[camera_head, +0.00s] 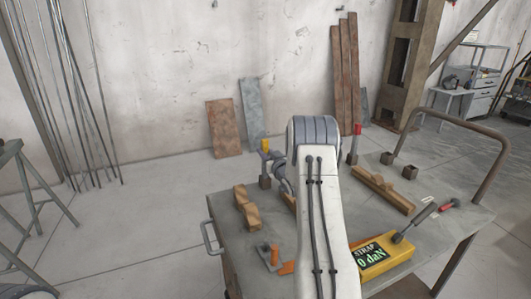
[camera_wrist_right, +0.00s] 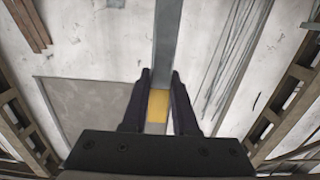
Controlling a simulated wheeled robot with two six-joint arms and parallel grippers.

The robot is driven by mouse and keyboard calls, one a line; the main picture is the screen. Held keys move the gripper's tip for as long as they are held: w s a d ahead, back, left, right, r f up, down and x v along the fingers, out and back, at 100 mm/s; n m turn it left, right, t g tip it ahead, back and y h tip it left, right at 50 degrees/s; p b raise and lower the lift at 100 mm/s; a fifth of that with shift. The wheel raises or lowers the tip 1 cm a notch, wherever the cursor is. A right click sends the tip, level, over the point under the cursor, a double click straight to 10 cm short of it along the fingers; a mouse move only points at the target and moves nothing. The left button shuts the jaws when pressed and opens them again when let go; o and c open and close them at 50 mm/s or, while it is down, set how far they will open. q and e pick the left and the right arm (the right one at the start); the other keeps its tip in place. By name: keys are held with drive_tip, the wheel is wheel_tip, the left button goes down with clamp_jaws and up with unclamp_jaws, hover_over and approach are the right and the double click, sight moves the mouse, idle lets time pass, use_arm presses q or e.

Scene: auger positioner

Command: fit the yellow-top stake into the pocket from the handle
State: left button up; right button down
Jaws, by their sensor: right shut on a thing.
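The yellow-top stake (camera_head: 265,145) is at the far left corner of the trolley top and looks upright. My right gripper (camera_head: 270,158) is shut on it just under the yellow top. In the right wrist view the yellow top (camera_wrist_right: 158,105) shows between the two fingers of the gripper (camera_wrist_right: 160,78). A dark square pocket (camera_head: 264,182) is below the stake at the trolley's corner. I cannot tell whether the stake's lower end is inside it. A red-top stake (camera_head: 354,143) stands upright at the far edge, right of my arm. My left gripper is not in view.
The trolley top (camera_head: 230,240) holds wooden blocks (camera_head: 246,207), a long timber piece (camera_head: 383,190), a yellow strap gauge (camera_head: 385,255) and an orange-and-grey tool (camera_head: 270,258). My right arm covers the middle.

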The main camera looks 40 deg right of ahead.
drive_tip(key=shift+f+b, duration=0.3)
drive_tip(key=shift+f, duration=0.05)
drive_tip(key=c, duration=0.6)
unclamp_jaws()
drive_tip(key=v, duration=1)
drive_tip(key=shift+s, duration=0.25)
